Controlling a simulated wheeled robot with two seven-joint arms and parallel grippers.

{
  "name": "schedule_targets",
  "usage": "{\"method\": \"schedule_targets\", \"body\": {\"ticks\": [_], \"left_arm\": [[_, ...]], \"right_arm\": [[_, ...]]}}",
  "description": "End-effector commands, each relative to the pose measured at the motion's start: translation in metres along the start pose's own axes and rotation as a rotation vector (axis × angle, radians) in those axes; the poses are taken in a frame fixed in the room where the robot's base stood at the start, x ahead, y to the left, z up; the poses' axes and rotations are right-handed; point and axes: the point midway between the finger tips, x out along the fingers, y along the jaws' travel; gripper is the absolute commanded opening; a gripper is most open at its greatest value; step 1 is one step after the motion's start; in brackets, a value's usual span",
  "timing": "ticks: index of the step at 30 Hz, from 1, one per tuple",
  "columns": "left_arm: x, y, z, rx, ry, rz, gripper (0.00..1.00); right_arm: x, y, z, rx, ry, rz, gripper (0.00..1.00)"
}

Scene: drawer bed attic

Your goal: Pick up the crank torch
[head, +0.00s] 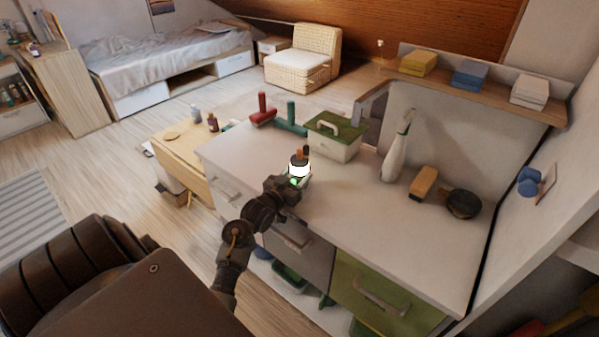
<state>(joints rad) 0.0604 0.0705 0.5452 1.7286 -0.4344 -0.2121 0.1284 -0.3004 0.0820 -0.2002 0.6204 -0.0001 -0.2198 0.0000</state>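My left gripper (302,153) is over the white countertop (340,205), just in front of a white box with a green lid. It is small and partly dark, with a bright white band and a green light behind its tips. An orange-brown patch shows at the tips; I cannot tell whether this is a finger or a held thing. I cannot make out a crank torch for certain. A red T-shaped thing (263,112) and a green one (291,122) stand at the counter's far left corner, beyond the gripper. My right gripper is not in view.
The green-lidded box (334,137), a white spray bottle (395,158), a brown block (424,183) and a black round thing with a handle (463,204) stand on the counter. A wooden side table (185,150) adjoins its left. The counter's front middle is clear.

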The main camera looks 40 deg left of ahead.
Motion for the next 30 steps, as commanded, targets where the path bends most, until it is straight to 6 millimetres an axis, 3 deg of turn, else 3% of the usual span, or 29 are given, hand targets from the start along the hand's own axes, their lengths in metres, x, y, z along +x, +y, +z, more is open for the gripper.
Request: {"method": "schedule_targets", "body": {"ticks": [1, 6, 19, 30], "left_arm": [[0.000, 0.000, 0.000, 0.000, 0.000, 0.000, 0.46], [0.000, 0.000, -0.001, 0.000, 0.001, 0.000, 0.25], [-0.001, 0.000, -0.001, 0.002, 0.003, -0.001, 0.25], [-0.067, 0.000, 0.001, 0.003, -0.002, 0.000, 0.25]], "right_arm": [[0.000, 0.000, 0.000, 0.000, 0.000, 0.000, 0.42], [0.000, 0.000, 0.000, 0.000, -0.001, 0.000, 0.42], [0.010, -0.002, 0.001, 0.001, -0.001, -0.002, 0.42], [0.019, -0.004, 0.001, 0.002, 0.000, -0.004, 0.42]]}}
